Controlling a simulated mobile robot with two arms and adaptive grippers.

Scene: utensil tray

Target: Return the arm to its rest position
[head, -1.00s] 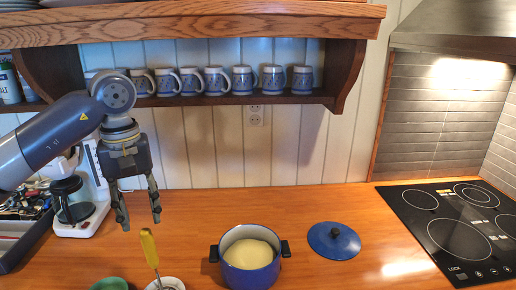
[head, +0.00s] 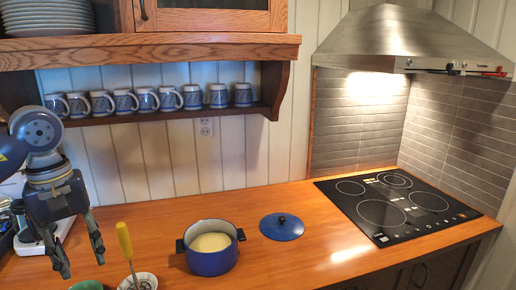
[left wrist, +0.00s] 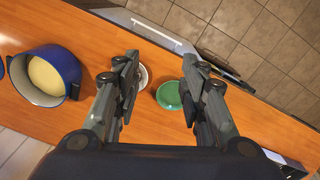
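My left gripper (head: 82,252) hangs at the left of the head view, pointing down above the counter. Its two fingers are apart with nothing between them. It also shows in the left wrist view (left wrist: 160,95), open and empty above the counter. My right gripper is in neither view.
A blue pot (head: 212,261) stands on the wooden counter (head: 330,215), its blue lid (head: 282,227) beside it. A yellow-handled utensil (head: 125,242) leans in a white bowl (head: 147,281). A green bowl (left wrist: 169,95) is near the gripper. Mugs (head: 170,98) line the shelf; a cooktop (head: 400,208) is right.

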